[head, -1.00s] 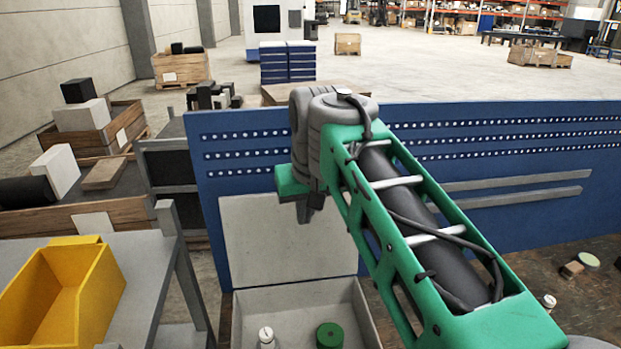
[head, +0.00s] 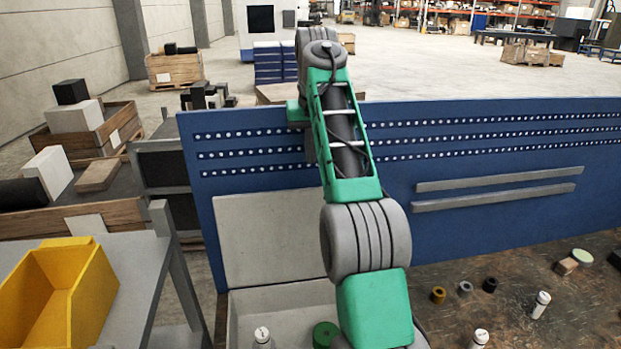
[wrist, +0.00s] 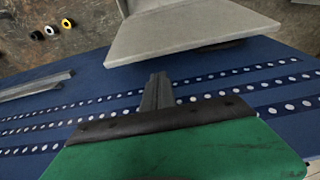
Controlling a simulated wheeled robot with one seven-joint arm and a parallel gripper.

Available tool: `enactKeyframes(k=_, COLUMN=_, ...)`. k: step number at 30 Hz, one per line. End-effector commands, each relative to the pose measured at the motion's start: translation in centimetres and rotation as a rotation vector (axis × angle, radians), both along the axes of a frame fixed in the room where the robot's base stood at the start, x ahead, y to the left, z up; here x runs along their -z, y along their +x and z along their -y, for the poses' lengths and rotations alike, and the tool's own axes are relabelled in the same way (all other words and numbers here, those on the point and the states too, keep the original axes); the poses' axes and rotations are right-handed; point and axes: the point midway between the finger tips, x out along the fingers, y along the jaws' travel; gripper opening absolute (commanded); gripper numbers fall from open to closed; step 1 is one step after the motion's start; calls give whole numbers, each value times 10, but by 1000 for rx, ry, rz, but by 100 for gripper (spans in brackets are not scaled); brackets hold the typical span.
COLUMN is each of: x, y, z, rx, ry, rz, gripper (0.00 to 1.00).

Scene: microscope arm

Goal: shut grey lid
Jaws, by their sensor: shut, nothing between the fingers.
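The grey lid (head: 262,238) stands open and nearly upright at the back of the grey box (head: 290,299), in front of the blue board. Its broad face and free edge also show in the wrist view (wrist: 185,28). My gripper (head: 310,150) is at the level just above the lid's upper edge, near its right half, partly hidden by my arm. In the wrist view its fingers (wrist: 157,78) are shut and empty, close to the lid's edge. I cannot tell whether they touch it.
The blue perforated board (head: 480,165) runs behind the lid. Inside the box are a white-capped bottle (head: 262,338) and a green cylinder (head: 325,333). Small rings and bottles (head: 541,303) stand on the brown bench at right. A yellow bin (head: 55,295) is at left.

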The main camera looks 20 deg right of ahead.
Motion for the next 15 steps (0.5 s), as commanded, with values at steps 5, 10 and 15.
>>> enactKeyframes(k=5, x=34, y=3, z=1, rx=0, ry=1, rz=-5, gripper=0)
enactKeyframes(k=10, x=64, y=10, z=2, rx=0, ry=-1, rz=-1, gripper=0)
enactKeyframes(k=15, x=79, y=14, z=3, rx=1, ry=0, rz=0, gripper=0)
